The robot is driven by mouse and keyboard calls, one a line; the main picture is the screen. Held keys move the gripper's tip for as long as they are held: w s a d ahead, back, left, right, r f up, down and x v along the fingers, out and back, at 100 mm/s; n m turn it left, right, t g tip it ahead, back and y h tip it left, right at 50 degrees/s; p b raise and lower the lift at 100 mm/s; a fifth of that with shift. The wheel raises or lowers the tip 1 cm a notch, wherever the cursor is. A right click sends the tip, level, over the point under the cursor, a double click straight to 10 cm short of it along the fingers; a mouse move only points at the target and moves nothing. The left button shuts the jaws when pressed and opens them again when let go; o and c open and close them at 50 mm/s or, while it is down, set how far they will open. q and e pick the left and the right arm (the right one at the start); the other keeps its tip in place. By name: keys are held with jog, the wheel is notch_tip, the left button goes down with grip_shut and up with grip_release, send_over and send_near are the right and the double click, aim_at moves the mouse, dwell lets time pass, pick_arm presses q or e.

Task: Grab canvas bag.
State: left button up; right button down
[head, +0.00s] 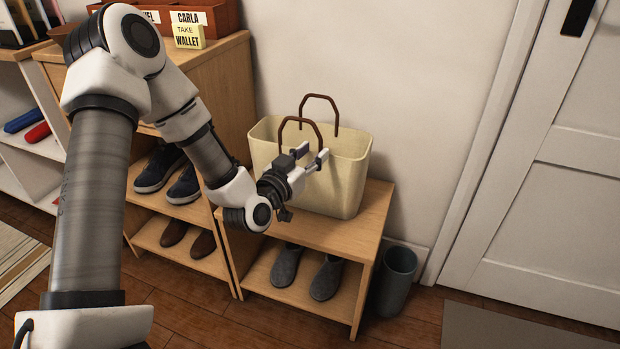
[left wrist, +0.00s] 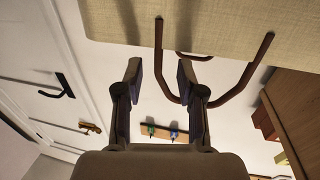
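The cream canvas bag (head: 345,180) with two brown loop handles stands upright on a low wooden bench. My left gripper (head: 313,155) is open at the bag's front, near the right leg of the near handle (head: 300,119). In the left wrist view, the open fingers (left wrist: 158,70) point at the bag (left wrist: 210,22), and one leg of the near handle (left wrist: 160,55) appears between them. I cannot tell whether the fingers reach past the handle. The arm hides part of the bag's lower left front. My right gripper is not in view.
The bench (head: 300,232) holds grey slippers (head: 325,278) on its lower shelf. A taller wooden cabinet (head: 225,85) with shoes stands to the left. A grey bin (head: 398,278) stands right of the bench, near a white door (head: 550,170). The wall is behind the bag.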

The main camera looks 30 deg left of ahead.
aim_at(321, 144)
pick_arm(q)
jog(key=w+b, duration=0.1)
jog(key=w, duration=0.3)
jog(key=shift+r, duration=0.1)
grip_shut()
jog(key=shift+r, duration=0.2)
